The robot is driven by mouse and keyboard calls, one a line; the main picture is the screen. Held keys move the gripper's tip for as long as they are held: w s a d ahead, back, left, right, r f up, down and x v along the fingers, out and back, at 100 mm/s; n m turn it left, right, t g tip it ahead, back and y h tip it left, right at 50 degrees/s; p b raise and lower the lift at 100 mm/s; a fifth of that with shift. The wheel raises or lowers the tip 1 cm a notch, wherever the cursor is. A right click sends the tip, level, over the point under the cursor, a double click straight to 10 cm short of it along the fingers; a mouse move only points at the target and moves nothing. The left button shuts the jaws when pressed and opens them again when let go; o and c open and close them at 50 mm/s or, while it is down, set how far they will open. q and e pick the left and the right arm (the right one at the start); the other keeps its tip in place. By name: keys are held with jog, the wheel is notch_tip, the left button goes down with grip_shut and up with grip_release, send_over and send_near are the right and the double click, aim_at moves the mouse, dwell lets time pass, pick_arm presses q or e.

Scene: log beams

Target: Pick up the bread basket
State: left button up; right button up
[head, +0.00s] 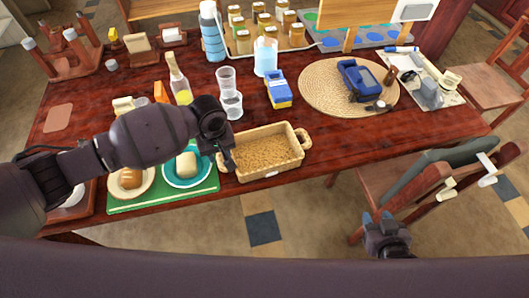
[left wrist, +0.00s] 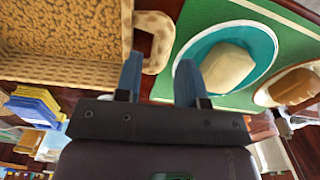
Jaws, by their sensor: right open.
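The bread basket (head: 296,152) is a tan rectangular wicker basket with a loop handle at each end. It sits near the table's front edge. In the left wrist view its wall (left wrist: 70,75) and near handle (left wrist: 160,42) show at the upper left. My left gripper (head: 230,160) is at the basket's left end. In the left wrist view the left gripper (left wrist: 158,78) is open, with the handle showing between its two blue fingers; contact cannot be told. My right gripper (head: 381,218) is open and empty, off the table's front edge near a chair.
A green board (head: 148,203) with a teal plate (head: 204,179) and a bread plate lies left of the basket. Glasses (head: 232,106) and a blue-yellow package (head: 278,92) stand behind it. A round woven mat (head: 318,98) lies right. A chair (head: 400,185) stands at the front right.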

aim_at(220, 159)
pick_arm(q)
notch_tip(220, 159, down, 4)
jog(key=shift+a+r+b, duration=0.1)
jog(key=shift+r+b, duration=0.1)
jog(key=shift+b, duration=0.1)
jog(key=shift+f, duration=0.25)
grip_shut()
jog(key=shift+r, duration=0.35)
notch_tip(220, 159, up, 19)
jog(key=p, duration=0.3)
jog(key=shift+r, duration=0.15)
pick_arm(e)
jog(key=shift+w+r, duration=0.1)
jog(key=shift+r, duration=1.1)
